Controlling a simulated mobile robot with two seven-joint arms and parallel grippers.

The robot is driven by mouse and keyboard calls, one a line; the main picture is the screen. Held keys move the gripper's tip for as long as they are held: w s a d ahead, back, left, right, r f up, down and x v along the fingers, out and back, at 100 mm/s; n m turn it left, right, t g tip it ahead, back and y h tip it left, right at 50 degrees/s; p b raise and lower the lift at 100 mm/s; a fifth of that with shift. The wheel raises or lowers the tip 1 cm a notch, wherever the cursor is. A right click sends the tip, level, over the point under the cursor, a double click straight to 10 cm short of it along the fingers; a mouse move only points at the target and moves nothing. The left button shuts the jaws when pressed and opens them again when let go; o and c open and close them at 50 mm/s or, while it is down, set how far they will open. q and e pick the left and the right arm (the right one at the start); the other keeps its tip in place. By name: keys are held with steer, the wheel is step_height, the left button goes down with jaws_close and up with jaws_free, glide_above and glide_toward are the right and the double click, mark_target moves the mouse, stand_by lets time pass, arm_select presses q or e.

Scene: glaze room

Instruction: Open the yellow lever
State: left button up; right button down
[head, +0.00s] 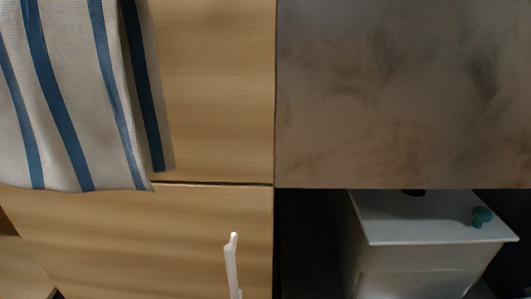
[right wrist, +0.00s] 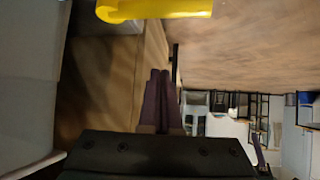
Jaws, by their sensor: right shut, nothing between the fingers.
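The yellow lever (right wrist: 158,9) shows at the top edge of the right wrist view, partly cut off by the frame. It is a bright, smooth bar with a rounded left end. My right gripper (right wrist: 160,73) has its two dark purple fingers together, with nothing between them. The fingertips point toward the lever and stay apart from it in the picture. The head view shows neither the lever nor either gripper. My left gripper is in no view.
In the head view, a striped cloth (head: 75,100) hangs over wooden panels (head: 215,90) with a white handle (head: 232,265) below. A brown mottled panel (head: 405,95) fills the upper right.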

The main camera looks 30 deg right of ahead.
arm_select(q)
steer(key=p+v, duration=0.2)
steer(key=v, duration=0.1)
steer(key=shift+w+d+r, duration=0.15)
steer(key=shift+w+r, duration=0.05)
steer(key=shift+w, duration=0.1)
arm_select(e)
steer(key=w+d+v, duration=0.1)
steer(key=v, duration=0.8)
steer(key=shift+d, duration=0.25)
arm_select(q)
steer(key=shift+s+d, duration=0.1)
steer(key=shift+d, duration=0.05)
arm_select(e)
steer(key=shift+d+f, duration=0.1)
steer(key=shift+f, duration=0.05)
